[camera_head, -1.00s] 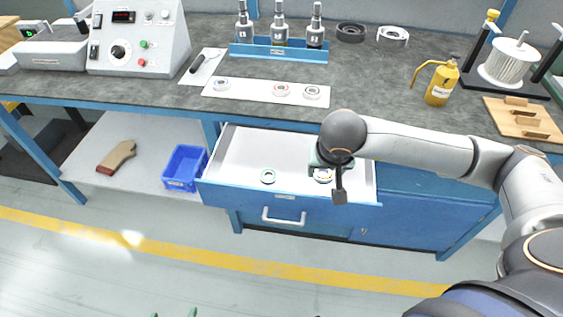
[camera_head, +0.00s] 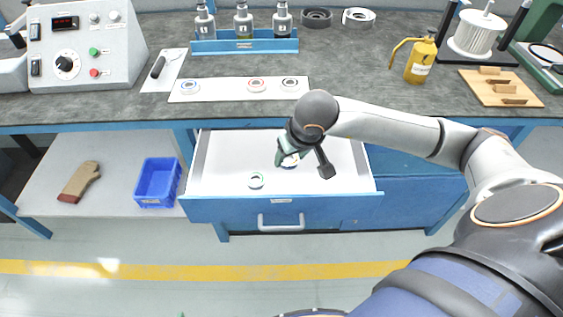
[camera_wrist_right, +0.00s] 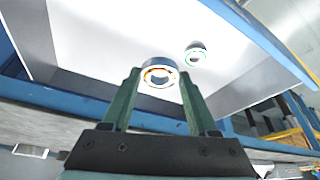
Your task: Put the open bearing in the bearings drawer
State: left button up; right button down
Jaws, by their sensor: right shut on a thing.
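The open bearing (camera_head: 289,160), a ring with an orange-yellow inner band, is held between the green fingers of my right gripper (camera_head: 284,156). It also shows at the fingertips in the right wrist view (camera_wrist_right: 159,73). The gripper is shut on it. In the head view it appears over the white floor of the open blue-fronted drawer (camera_head: 225,160); whether it touches the floor is not clear. A green-ringed bearing (camera_head: 256,180) lies in the drawer, to the left and nearer the front.
Three bearings lie on a white strip (camera_head: 222,92) on the bench (camera_head: 150,108) above. A blue bin (camera_head: 157,182) and a brown brush-like object (camera_head: 80,182) are on the lower shelf to the left. The drawer's left part is clear.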

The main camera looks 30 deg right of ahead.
jog(key=b, duration=0.1)
send_over(282, 171)
notch_tip(282, 171, down, 6)
jog(key=shift+f, duration=0.25)
notch_tip(282, 171, down, 3)
jog(key=shift+f, duration=0.1)
jog(key=shift+b, duration=0.3)
jog(key=shift+f, duration=0.1)
jog(key=shift+c, duration=0.9)
grip_release()
